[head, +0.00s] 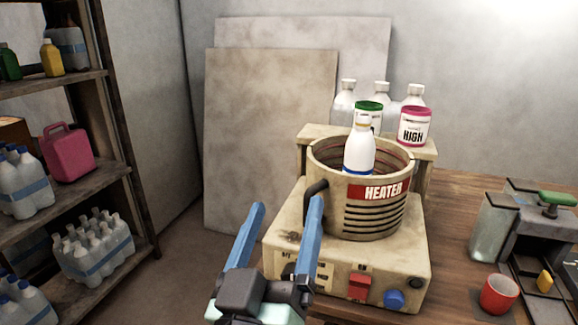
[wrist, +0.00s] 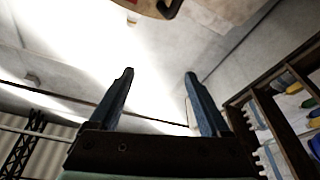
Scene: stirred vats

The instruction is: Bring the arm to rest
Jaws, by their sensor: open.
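My gripper (head: 285,217) is open and empty, with its two blue fingers spread and pointing up in front of the heater's left side. In the wrist view my gripper (wrist: 159,74) also shows nothing between its fingers. The heater (head: 365,205) is a beige unit with a round pot and a red label, standing on the wooden table. A white bottle (head: 359,150) with a blue band stands upright in the pot. The right finger overlaps the heater's base in the head view; I cannot tell whether they touch.
A shelf rack (head: 77,192) with bottles and a pink jug (head: 68,152) stands at the left. A red cup (head: 499,294) and a grey machine (head: 541,245) are on the table (head: 449,239) at the right. Jars stand behind the heater. Flat panels (head: 268,140) lean on the wall.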

